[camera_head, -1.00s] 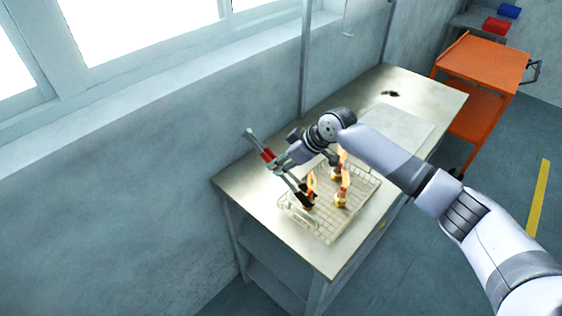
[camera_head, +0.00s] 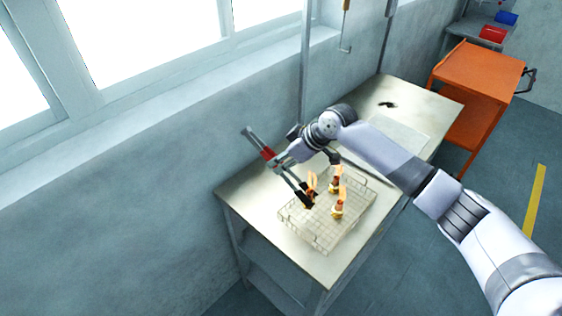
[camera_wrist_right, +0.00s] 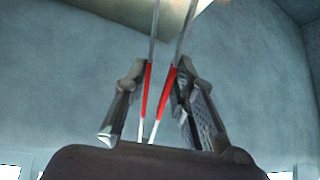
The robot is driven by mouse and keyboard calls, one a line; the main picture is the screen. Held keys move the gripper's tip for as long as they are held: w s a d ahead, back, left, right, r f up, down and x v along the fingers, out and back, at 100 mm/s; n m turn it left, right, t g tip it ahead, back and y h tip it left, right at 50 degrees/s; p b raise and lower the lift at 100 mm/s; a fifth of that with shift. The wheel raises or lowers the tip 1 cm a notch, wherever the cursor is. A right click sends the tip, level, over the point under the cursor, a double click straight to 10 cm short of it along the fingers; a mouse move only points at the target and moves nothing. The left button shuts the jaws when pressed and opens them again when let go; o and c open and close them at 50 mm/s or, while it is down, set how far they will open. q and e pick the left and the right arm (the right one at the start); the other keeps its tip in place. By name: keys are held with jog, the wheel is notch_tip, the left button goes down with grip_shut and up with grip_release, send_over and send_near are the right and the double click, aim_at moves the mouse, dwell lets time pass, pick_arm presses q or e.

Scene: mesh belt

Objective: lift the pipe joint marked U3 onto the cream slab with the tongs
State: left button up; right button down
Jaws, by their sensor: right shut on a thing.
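My right gripper (camera_head: 283,158) is shut on the red-handled tongs (camera_head: 268,153). Their red grips (camera_wrist_right: 157,90) show between its fingers in the right wrist view. The dark tong tips (camera_head: 305,199) are at the leftmost pipe joint (camera_head: 312,199), which appears held between them, a little above the basket floor. Two more glowing brass-coloured pipe joints, one behind (camera_head: 335,186) and one in front (camera_head: 337,211), stand in the wire basket (camera_head: 322,245). The U3 mark cannot be read on any of them. The cream slab (camera_head: 402,137) lies farther back on the bench. My left gripper is out of view.
The metal bench (camera_head: 250,186) stands beside the wall and window. A small black item (camera_head: 387,104) lies at its far end. An orange cart (camera_head: 482,68) stands beyond. The bench between the basket and slab is partly hidden by my right arm.

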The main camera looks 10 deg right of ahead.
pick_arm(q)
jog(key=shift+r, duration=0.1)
pick_arm(e)
jog(key=shift+r, duration=2.6)
pick_arm(q)
jog(key=shift+b, duration=0.3)
